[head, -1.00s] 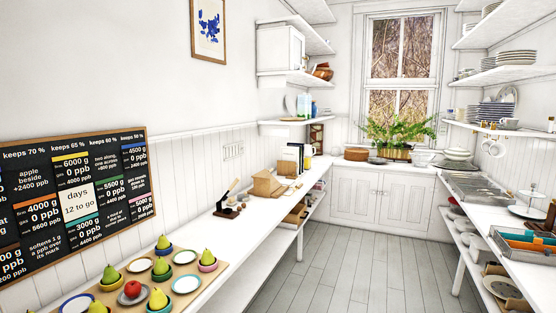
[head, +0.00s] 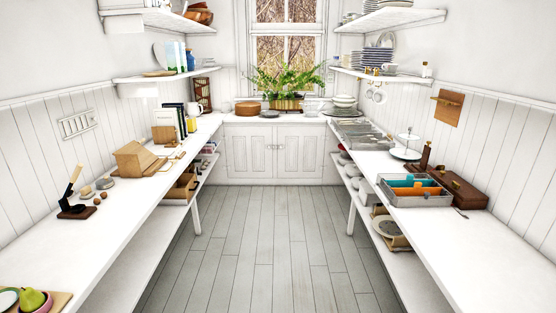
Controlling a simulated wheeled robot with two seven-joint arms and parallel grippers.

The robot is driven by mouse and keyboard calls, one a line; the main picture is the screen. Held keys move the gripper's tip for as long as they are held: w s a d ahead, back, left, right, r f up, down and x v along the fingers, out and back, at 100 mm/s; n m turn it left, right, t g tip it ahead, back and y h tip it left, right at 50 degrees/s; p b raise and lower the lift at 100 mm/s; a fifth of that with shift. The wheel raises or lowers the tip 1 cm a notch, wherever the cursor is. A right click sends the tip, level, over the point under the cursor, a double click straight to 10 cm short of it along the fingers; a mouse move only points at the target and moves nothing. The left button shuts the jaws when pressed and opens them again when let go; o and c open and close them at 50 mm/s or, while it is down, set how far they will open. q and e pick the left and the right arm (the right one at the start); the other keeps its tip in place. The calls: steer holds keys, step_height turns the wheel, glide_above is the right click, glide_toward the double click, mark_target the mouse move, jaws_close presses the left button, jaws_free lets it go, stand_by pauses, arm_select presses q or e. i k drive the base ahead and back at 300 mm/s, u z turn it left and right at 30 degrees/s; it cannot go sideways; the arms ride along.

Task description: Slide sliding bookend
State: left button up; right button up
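Several upright dark and pale books (head: 178,117) stand on the left counter toward the back. A light wooden piece (head: 164,133) with a pale upright panel sits just in front of them. I cannot tell for sure whether this piece is the sliding bookend. Neither of my grippers is in view.
A wooden box-like stand (head: 138,158) and a dark lever tool (head: 73,196) stand on the left counter (head: 110,220). A grey divided tray (head: 414,190) and brown case (head: 456,188) are on the right counter. The floor aisle (head: 270,240) between is clear.

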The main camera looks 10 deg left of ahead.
mark_target(161, 134)
steer(key=i, duration=3.5)
steer(key=u, duration=1.7)
